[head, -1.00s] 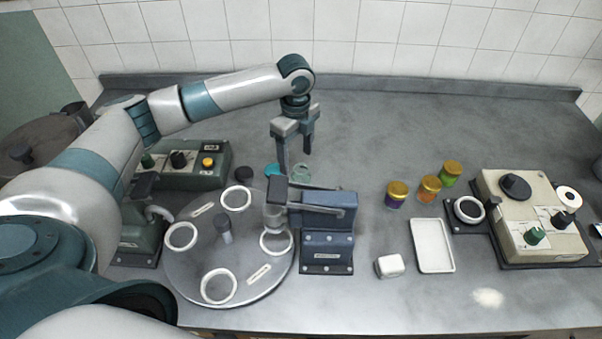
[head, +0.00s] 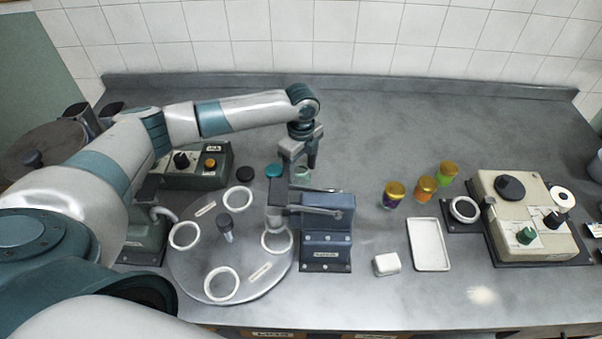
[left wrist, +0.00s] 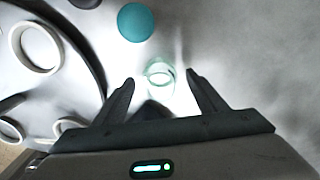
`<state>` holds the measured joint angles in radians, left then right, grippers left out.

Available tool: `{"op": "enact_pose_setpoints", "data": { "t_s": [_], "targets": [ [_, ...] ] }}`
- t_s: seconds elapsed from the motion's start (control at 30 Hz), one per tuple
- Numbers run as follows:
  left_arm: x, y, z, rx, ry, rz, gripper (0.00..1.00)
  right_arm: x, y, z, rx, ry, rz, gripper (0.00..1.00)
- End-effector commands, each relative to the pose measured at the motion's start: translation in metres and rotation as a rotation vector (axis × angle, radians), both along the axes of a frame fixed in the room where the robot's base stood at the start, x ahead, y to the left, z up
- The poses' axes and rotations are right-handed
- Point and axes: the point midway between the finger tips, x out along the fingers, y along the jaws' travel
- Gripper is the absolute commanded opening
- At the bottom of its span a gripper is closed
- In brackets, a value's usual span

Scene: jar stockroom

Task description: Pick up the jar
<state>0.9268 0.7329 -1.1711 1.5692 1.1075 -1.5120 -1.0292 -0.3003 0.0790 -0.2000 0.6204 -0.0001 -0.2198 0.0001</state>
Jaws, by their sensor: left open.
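A small clear, greenish glass jar (head: 303,174) stands open on the bench behind the blue press, partly hidden by my gripper in the head view. In the left wrist view the jar (left wrist: 159,74) shows between and just beyond the fingertips, its round rim facing the camera. My left gripper (head: 299,169) is open and points down over the jar; the left wrist view shows its spread fingers (left wrist: 160,79) with nothing held. Whether the fingers are level with the jar is hard to tell. My right gripper does not show.
A teal lid (head: 274,171) and a dark lid (head: 245,172) lie left of the jar. The blue press (head: 327,240) and a round turntable (head: 195,275) with white rings stand in front. Jars with gold lids (head: 426,187) stand to the right. The back bench is clear.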

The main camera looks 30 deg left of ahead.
Motion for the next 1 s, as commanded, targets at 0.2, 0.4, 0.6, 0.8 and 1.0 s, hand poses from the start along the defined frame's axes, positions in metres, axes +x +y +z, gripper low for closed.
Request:
{"op": "enact_pose_setpoints", "data": {
  "t_s": [0.2, 0.4, 0.6, 0.8, 1.0],
  "targets": [
    [-0.0001, 0.0001, -0.0085, 0.001, -0.001, -0.002, 0.65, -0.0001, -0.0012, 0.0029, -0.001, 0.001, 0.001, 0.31],
    [-0.0001, 0.0000, -0.0083, 0.000, -0.001, -0.002, 0.65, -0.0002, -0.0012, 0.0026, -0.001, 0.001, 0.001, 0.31],
    [-0.0001, 0.0000, -0.0081, 0.000, -0.001, -0.002, 0.61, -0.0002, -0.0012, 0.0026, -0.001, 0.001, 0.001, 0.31],
    [-0.0001, 0.0000, -0.0080, 0.000, -0.001, -0.002, 0.19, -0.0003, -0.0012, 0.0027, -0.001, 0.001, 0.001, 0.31],
    [0.0000, 0.0000, -0.0077, 0.000, -0.001, -0.002, 0.20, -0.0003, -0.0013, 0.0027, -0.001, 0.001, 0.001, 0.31]
  ]
}}
